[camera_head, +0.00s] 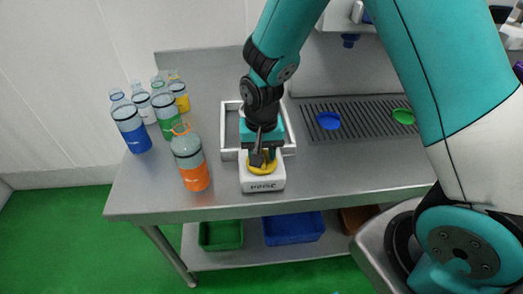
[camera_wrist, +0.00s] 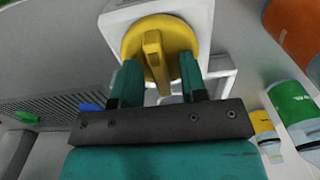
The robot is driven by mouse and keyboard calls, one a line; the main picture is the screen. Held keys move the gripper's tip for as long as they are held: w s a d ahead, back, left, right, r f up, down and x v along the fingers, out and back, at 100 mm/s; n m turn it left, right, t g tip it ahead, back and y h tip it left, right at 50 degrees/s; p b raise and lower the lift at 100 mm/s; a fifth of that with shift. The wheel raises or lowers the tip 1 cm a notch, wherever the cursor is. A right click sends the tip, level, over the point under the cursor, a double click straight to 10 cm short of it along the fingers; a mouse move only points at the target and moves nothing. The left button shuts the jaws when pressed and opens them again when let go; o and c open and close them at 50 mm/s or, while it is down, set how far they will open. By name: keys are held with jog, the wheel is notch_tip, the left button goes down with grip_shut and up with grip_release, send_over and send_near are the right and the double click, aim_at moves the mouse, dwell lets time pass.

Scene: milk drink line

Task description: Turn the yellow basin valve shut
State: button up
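The yellow valve (camera_head: 263,167) is a round knob on a white box with dark lettering, at the front edge of the steel counter. In the wrist view the yellow valve (camera_wrist: 130,42) has a raised bar handle (camera_wrist: 155,60) across its face. My gripper (camera_head: 258,153) is over the valve from above and partly hides it. In the wrist view my gripper (camera_wrist: 158,68) is open, with one teal finger on each side of the bar handle and visible gaps. The square basin (camera_head: 229,154) with a pale rim lies just behind the box, partly hidden by my arm.
An orange bottle (camera_head: 192,165) stands close left of the box. Blue (camera_head: 131,128), green (camera_head: 167,118) and yellow bottles stand farther left. A drain grate (camera_head: 360,118) with blue and green discs is at right. Green and blue crates (camera_head: 293,229) sit on the lower shelf.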

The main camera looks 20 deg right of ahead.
notch_tip(320, 180, up, 17)
jog(key=b, duration=0.1)
jog(key=shift+r, duration=0.2)
dwell(0.5)
jog(key=s+a+r+n+y, duration=0.1)
jog(key=s+a+n+y, duration=0.1)
jog(key=s+n, duration=0.3)
jog(key=s+a+r+n+y, duration=0.2)
jog(key=s+n, duration=0.4)
jog(key=s, duration=0.8)
jog(key=shift+a, duration=0.35)
